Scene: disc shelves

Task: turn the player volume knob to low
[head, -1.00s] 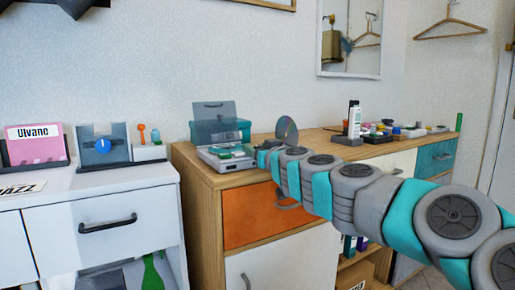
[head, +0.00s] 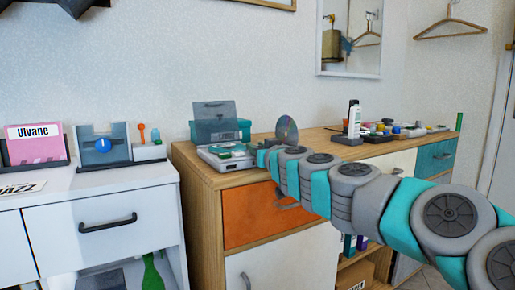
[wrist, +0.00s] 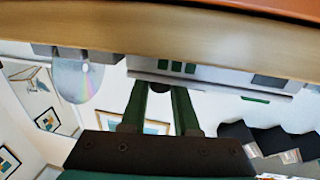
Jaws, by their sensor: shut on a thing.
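The disc player (head: 225,152) stands at the left end of the wooden cabinet with its clear lid raised and a teal disc inside. My gripper's end reaches the player's right side in the head view, where the fingers are hard to make out. In the wrist view, my gripper (wrist: 161,86) has its two green fingers at the player's front face (wrist: 205,76). They are shut on a small dark knob (wrist: 160,88) between the fingertips. Its marking and setting cannot be read. Green buttons (wrist: 177,66) sit beside it.
A shiny disc stands in a holder (head: 287,131) just right of the player, close to my arm. A white remote (head: 354,120) and several small items stand farther right.

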